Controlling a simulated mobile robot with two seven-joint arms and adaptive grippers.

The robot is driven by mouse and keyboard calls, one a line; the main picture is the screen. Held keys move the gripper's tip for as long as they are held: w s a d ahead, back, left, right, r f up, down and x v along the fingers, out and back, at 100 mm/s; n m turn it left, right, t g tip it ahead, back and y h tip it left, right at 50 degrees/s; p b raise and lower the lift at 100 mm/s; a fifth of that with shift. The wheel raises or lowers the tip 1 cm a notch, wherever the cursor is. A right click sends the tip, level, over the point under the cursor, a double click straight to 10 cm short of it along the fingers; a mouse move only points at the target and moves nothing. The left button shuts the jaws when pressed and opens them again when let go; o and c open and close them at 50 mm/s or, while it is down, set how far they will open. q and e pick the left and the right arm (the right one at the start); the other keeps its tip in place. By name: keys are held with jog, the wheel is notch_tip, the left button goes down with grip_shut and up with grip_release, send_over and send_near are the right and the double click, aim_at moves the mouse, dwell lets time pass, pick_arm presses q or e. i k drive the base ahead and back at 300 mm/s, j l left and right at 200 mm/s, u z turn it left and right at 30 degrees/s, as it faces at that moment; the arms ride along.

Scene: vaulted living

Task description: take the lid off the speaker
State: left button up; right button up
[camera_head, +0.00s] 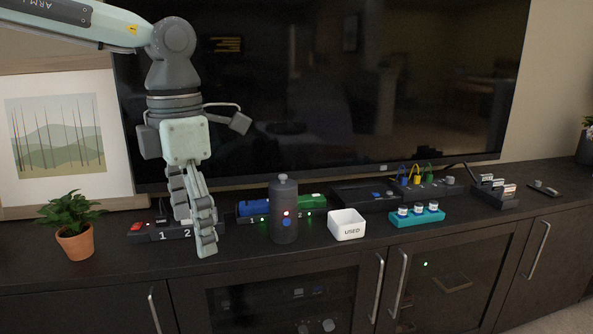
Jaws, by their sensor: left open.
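My right gripper is not in view.
A plant pot (75,243) stands at left and a white "USED" box (346,226) right of the speaker. A teal rack (417,217) holds small jars. Blue and green blocks (312,202) sit close behind the speaker. A large TV (330,80) rises behind.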

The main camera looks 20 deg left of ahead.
aim_at(283, 187)
jog(key=i, duration=1.2)
